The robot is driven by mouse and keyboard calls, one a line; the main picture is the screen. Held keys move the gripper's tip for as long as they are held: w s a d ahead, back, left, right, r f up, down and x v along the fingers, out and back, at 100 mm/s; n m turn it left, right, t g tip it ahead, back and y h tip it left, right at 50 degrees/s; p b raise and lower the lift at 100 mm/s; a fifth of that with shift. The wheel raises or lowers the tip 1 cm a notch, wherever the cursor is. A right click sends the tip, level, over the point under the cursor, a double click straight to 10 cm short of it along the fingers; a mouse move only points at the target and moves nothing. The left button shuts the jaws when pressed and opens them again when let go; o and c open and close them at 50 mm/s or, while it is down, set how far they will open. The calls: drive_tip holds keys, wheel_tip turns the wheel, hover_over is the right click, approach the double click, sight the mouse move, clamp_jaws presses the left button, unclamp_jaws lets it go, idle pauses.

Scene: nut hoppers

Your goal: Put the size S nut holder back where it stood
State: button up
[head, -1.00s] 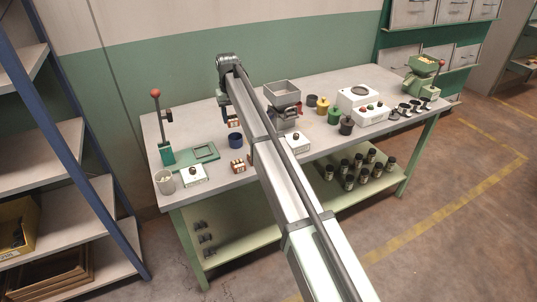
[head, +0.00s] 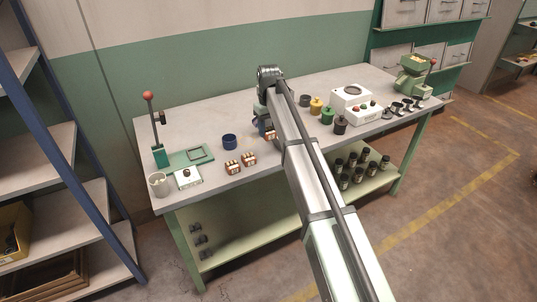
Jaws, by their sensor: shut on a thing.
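My gripper (head: 261,117) is over the middle of the bench, largely hidden behind my own arm. It is shut on a small red-brown and white nut holder (head: 270,135), which shows in part at the arm's left edge. I cannot tell whether the holder touches the bench top. Two similar nut holders stand side by side near the front edge, a left one (head: 233,168) and a right one (head: 249,159). The size marks are too small to read.
A blue cup (head: 229,142) stands left of my gripper. A green lever press (head: 159,155), white box (head: 188,178) and grey cup (head: 157,185) are at the left. Coloured pots, including a yellow one (head: 316,106), and a white machine (head: 352,99) stand right of my arm.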

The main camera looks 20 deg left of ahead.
drive_tip(key=shift+f, duration=4.8)
drive_tip(key=o, duration=1.1)
drive_tip(key=shift+f, duration=0.1)
wheel_tip(320, 180, up, 12)
drive_tip(key=shift+r, duration=0.15)
